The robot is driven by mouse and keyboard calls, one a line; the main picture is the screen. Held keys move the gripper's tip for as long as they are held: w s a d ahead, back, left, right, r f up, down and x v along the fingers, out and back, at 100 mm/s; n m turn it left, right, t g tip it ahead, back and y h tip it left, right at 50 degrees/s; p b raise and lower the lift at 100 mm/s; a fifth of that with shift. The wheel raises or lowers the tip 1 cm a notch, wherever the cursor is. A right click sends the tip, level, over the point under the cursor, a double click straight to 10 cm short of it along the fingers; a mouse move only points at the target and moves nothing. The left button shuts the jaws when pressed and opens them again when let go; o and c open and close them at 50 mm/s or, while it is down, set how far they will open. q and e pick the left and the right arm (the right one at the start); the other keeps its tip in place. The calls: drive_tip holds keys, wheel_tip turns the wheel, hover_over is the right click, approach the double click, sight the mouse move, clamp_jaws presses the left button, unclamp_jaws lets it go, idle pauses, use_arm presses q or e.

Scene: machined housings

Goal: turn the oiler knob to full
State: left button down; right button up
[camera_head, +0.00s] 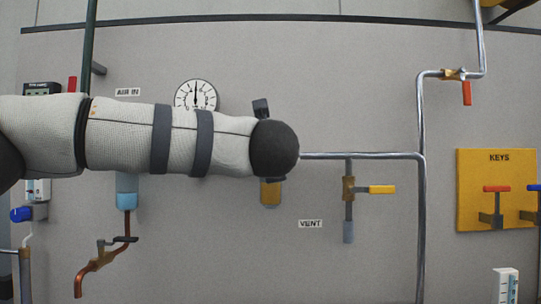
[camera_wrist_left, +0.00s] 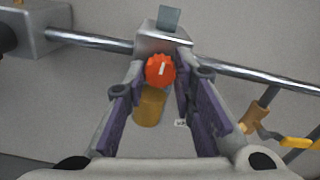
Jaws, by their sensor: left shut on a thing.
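The oiler has a grey block (camera_wrist_left: 163,40), a red-orange knob (camera_wrist_left: 160,69) on its front and an amber bowl (camera_wrist_left: 149,108) below. A white line on the knob points nearly straight up in the left wrist view. My left gripper (camera_wrist_left: 160,82) has its purple-padded fingers on both sides of the knob and is shut on it. In the head view my left arm covers the knob and the gripper; only the oiler's amber bowl (camera_head: 271,192) and dark top (camera_head: 261,108) show around it. My right gripper is in neither view.
A steel pipe (camera_head: 360,156) runs right from the oiler to a vertical pipe. A yellow-handled vent valve (camera_head: 381,190) hangs beside it. A round gauge (camera_head: 196,95) is partly behind my arm. A yellow KEYS board (camera_head: 495,215) is at right.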

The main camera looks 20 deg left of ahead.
use_arm(q)
drive_tip(key=shift+f+m, duration=0.1)
drive_tip(key=shift+m, duration=17.5)
drive_tip(key=c, duration=1.3)
unclamp_jaws()
drive_tip(key=shift+c, duration=0.2)
drive_tip(key=shift+s, duration=0.15)
